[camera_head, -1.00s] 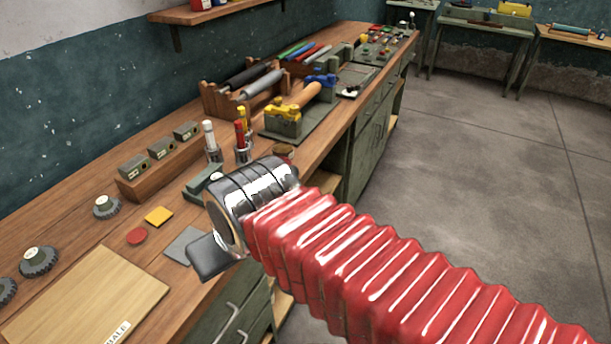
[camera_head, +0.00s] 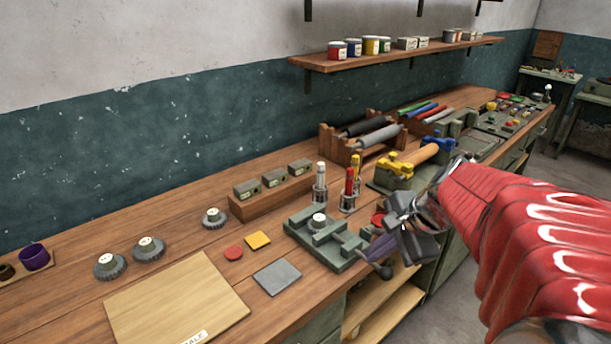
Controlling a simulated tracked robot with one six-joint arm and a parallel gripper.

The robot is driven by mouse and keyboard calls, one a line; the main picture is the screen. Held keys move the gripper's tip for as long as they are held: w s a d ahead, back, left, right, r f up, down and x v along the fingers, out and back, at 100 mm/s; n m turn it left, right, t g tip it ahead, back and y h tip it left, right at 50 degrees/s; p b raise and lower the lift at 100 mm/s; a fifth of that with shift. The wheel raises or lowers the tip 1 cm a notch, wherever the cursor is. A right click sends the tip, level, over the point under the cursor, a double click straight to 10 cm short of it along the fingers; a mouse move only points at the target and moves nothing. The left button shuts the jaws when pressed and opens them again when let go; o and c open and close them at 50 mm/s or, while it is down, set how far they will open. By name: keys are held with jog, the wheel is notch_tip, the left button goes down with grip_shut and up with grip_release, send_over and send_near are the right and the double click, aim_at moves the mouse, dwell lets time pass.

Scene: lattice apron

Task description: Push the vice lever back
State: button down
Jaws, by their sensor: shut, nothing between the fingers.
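The green vice (camera_head: 318,236) stands on the bench near its front edge, with a round pale-topped piece between its jaws. At its front right, a short dark lever with a ball end (camera_head: 384,271) sticks out past the bench edge. My gripper (camera_head: 386,248) is at the end of the red-sleeved arm, just above and beside the lever. It is shut and looks empty. The gripper hides the area right of the vice, and I cannot tell whether the fingers touch the lever.
Upright tools in metal holders (camera_head: 349,196) stand behind the vice. A grey plate (camera_head: 277,277) and a wooden board (camera_head: 175,303) lie to the left. Open shelves (camera_head: 385,303) are below the bench.

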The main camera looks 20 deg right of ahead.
aim_at(383, 230)
jog(key=d+f+m+t, duration=0.1)
jog(key=d+m, duration=0.4)
jog(key=d, duration=0.3)
jog(key=s+d+f+m+t, duration=0.1)
jog(key=d+m, duration=0.5)
jog(key=d, duration=0.3)
jog(key=shift+s+d+f+t, duration=0.15)
jog(key=shift+s+f+t, duration=0.15)
jog(key=shift+f, duration=0.05)
jog(key=shift+w+f, duration=0.1)
jog(key=x, duration=1)
jog(key=r, duration=0.1)
jog(key=w+a+r, duration=0.1)
jog(key=r, duration=0.1)
jog(key=shift+w+a+r, duration=0.25)
jog(key=shift+d, duration=0.1)
